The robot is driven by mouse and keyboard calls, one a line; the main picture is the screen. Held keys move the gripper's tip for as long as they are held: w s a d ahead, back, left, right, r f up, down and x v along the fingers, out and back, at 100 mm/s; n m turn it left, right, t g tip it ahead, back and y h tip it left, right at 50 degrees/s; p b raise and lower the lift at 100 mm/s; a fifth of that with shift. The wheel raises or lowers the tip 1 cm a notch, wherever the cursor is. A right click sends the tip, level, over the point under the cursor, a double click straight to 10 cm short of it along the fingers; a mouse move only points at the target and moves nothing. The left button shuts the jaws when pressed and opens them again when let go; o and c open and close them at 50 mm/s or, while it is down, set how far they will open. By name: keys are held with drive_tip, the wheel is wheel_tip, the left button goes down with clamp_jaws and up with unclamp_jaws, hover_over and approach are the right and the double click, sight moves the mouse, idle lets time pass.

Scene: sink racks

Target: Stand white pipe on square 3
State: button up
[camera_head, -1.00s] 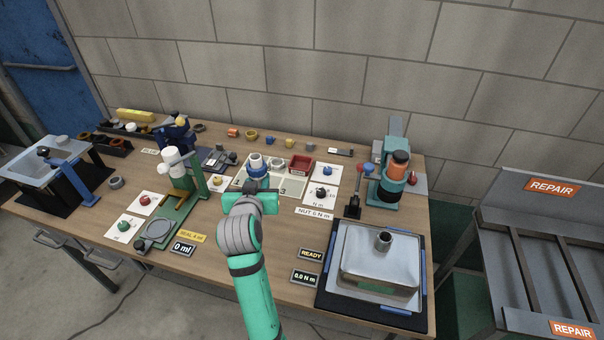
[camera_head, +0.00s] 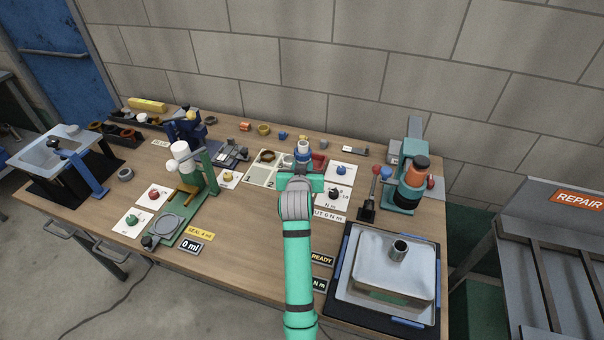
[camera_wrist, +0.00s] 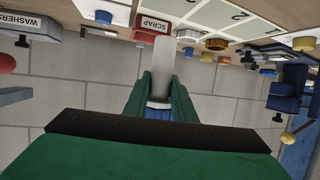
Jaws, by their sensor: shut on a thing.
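The white pipe (camera_head: 303,146) has a white top and a blue band, and stands roughly upright in my gripper (camera_head: 303,174). In the wrist view, my gripper (camera_wrist: 160,88) is shut around its blue part, and the pale pipe (camera_wrist: 164,62) extends out between the green fingers. The numbered sheet of squares (camera_head: 260,174) lies to the left of and behind my gripper. A brown ring (camera_head: 268,156) sits on one of its back squares. My gripper and the pipe hide its right side, so square 3 is not clearly visible.
A red scrap tray (camera_head: 319,160) is just right of the pipe, partly hidden. Cards with knobs (camera_head: 338,171) lie further right, before a teal press (camera_head: 411,185). A green stand (camera_head: 190,205) is at left. Small coloured parts line the back.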

drive_tip(key=f, duration=0.1)
drive_tip(key=w+f, duration=0.1)
drive_tip(key=f, duration=0.1)
drive_tip(key=w+f, duration=0.1)
drive_tip(key=f, duration=0.1)
drive_tip(key=shift+w+d+f, duration=0.25)
drive_tip(key=shift+a+f, duration=0.1)
drive_tip(key=shift+f, duration=0.25)
drive_tip(key=shift+a, duration=0.4)
drive_tip(key=shift+d+f, duration=0.15)
drive_tip(key=shift+d, duration=0.35)
drive_tip(key=o, duration=1)
drive_tip(key=shift+s+d, duration=0.1)
drive_tip(key=shift+d, duration=0.1)
drive_tip(key=shift+a, duration=0.25)
